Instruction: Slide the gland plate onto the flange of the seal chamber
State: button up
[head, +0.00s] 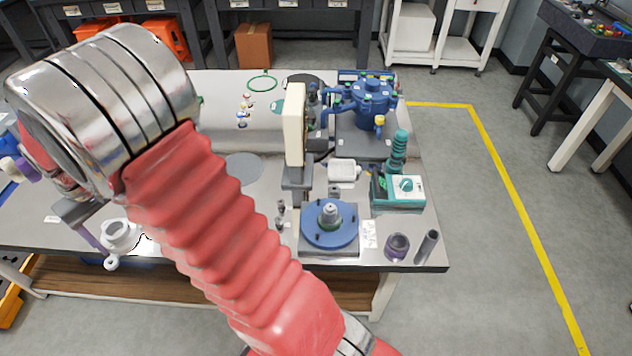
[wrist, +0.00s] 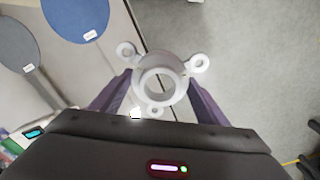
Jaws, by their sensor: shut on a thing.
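The gland plate is a white ring with small eared holes around it. In the wrist view the gland plate (wrist: 159,61) sits between the purple fingers of my gripper (wrist: 158,88), which is shut on it. In the head view the plate (head: 117,231) hangs at the left, by the table's front edge, with my gripper (head: 105,238) beside it. The seal chamber flange (head: 318,238) is a blue disc with several dark studs and a metal shaft end in its middle. It faces up near the table's front, well right of the plate. The flange is not identifiable in the wrist view.
A cream upright block (head: 294,125) stands behind the flange. A teal-and-white device (head: 405,190), a purple cup (head: 397,246) and a grey cylinder (head: 427,246) stand to its right. A blue pump-like unit (head: 368,108) is farther back. Bare tabletop (head: 225,195) shows left of the flange, partly behind my arm.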

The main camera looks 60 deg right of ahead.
jog(key=s+d+r+m, duration=0.1)
jog(key=s+d+m, duration=0.6)
jog(key=d, duration=0.5)
jog(key=s+d+r+m, duration=0.1)
jog(key=s+d+m, duration=0.7)
jog(key=d, duration=0.5)
jog(key=s+d+m, duration=0.3)
jog(key=s+m, duration=0.1)
jog(key=s, duration=0.3)
jog(key=s+d+m, duration=0.3)
jog(key=s+m, duration=0.2)
jog(key=s, duration=0.2)
jog(key=s+d+m, duration=0.4)
jog(key=s+m, duration=0.1)
jog(key=s, duration=0.3)
jog(key=shift+d+r, duration=0.1)
jog(key=shift+r, duration=0.15)
jog(key=shift+s+m, duration=0.5)
jog(key=shift+s, duration=0.05)
jog(key=shift+d+f, duration=0.1)
jog(key=shift+f, duration=0.05)
jog(key=shift+f, duration=2)
jog(key=shift+w+f, duration=0.1)
jog(key=shift+f, duration=0.05)
